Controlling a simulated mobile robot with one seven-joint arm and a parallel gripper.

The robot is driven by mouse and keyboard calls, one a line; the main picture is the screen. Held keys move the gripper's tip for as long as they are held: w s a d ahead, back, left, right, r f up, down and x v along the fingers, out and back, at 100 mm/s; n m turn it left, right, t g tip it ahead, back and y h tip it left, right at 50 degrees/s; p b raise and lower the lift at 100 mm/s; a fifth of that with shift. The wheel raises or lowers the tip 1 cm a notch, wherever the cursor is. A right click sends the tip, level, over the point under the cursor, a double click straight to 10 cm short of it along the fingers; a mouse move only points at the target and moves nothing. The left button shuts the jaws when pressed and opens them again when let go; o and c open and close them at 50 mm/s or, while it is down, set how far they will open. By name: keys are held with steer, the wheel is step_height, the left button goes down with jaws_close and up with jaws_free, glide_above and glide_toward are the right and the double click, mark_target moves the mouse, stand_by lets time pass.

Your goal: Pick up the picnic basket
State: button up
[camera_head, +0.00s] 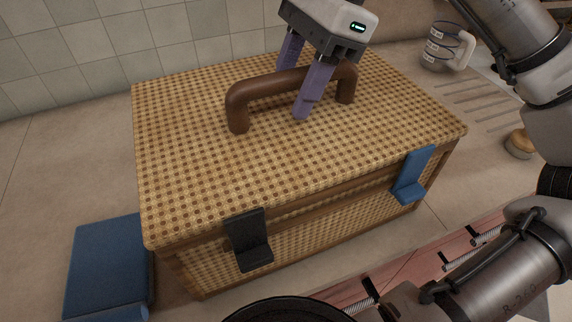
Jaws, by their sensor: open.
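The picnic basket (190,150) is a large woven tan box with a closed lid. It stands on the counter in the middle of the head view. A brown arched handle (237,108) rises from its lid. A black latch (248,240) and a blue latch (412,178) sit on its front side. My gripper (295,95) is above the lid at the handle, pointing down. Its two purple fingers are apart, one on the near side of the handle and one on the far side. Part of the handle is hidden behind the near finger.
A blue object (108,265) lies on the counter left of the basket. A glass mug (445,48) stands at the back right, near a grooved drainboard (480,100). A small round tan object (520,143) is at the right. A tiled wall (90,45) is behind.

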steer(key=shift+f, duration=0.25)
steer(key=shift+c, duration=0.2)
jaws_close()
stand_by(0.3)
steer(key=shift+r, duration=0.1)
stand_by(1.1)
